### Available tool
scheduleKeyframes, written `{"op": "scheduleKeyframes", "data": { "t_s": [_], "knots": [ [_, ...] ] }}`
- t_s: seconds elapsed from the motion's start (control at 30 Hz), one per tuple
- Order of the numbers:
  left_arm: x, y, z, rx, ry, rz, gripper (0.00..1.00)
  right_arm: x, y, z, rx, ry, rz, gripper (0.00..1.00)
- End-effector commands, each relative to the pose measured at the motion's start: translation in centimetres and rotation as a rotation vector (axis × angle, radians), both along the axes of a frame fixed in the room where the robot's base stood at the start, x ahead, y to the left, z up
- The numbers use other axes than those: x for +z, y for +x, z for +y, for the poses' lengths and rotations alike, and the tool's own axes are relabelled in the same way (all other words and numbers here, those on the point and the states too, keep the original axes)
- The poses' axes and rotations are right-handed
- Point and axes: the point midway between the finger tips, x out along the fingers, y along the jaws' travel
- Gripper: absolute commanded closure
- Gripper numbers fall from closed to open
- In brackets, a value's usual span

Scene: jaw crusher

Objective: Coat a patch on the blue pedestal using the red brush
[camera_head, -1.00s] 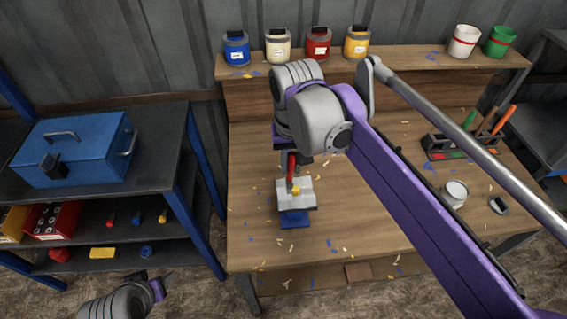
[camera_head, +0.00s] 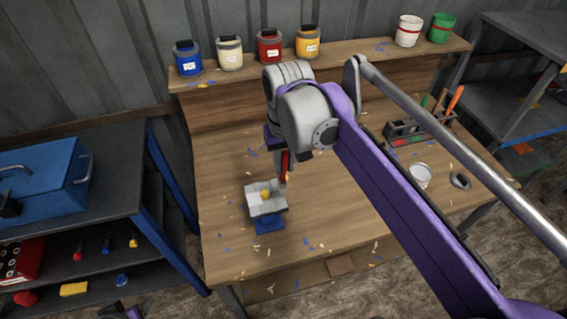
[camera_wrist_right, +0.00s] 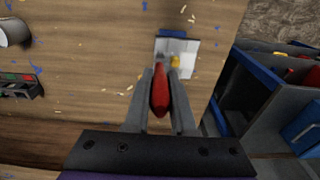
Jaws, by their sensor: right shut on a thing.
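The blue pedestal (camera_head: 268,225) stands on the workbench near its left front, with a light grey block (camera_head: 256,208) on top. A small yellow piece (camera_head: 265,195) is on the block. My right gripper (camera_head: 283,168) is shut on the red brush (camera_head: 286,161), behind and to the right of the block. In the right wrist view, the red handle (camera_wrist_right: 160,93) is between the fingers, the grey block (camera_wrist_right: 180,50) beyond them. The bristles are hidden, so I cannot tell whether they touch anything. Only a sliver of my left gripper (camera_head: 145,305) shows at the bottom left.
Paint cans (camera_head: 188,58) and two buckets (camera_head: 408,31) stand on the back shelf. A tool holder (camera_head: 416,129), a white cup (camera_head: 420,175) and a small dark item (camera_head: 460,181) are on the right. Scraps litter the bench. A blue toolbox (camera_head: 48,175) sits on the left rack.

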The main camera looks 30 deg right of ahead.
Motion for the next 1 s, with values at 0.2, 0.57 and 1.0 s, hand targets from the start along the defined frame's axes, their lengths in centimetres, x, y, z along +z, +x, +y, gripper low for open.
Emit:
{"op": "scheduleKeyframes", "data": {
  "t_s": [0.2, 0.57, 1.0],
  "knots": [
    [-0.4, -0.2, 0.0, 0.000, 0.000, 0.004, 0.37, -0.5, -0.1, 0.0, 0.000, -0.001, 0.001, 1.00],
    [-2.8, -1.4, 0.0, 0.000, 0.000, 0.026, 0.37, -3.7, -0.1, 0.0, 0.000, 0.000, 0.001, 1.00],
    [-2.6, -1.3, 0.0, 0.000, 0.000, 0.024, 0.37, -3.5, 0.0, 0.0, 0.000, 0.000, 0.000, 1.00]
  ]
}}
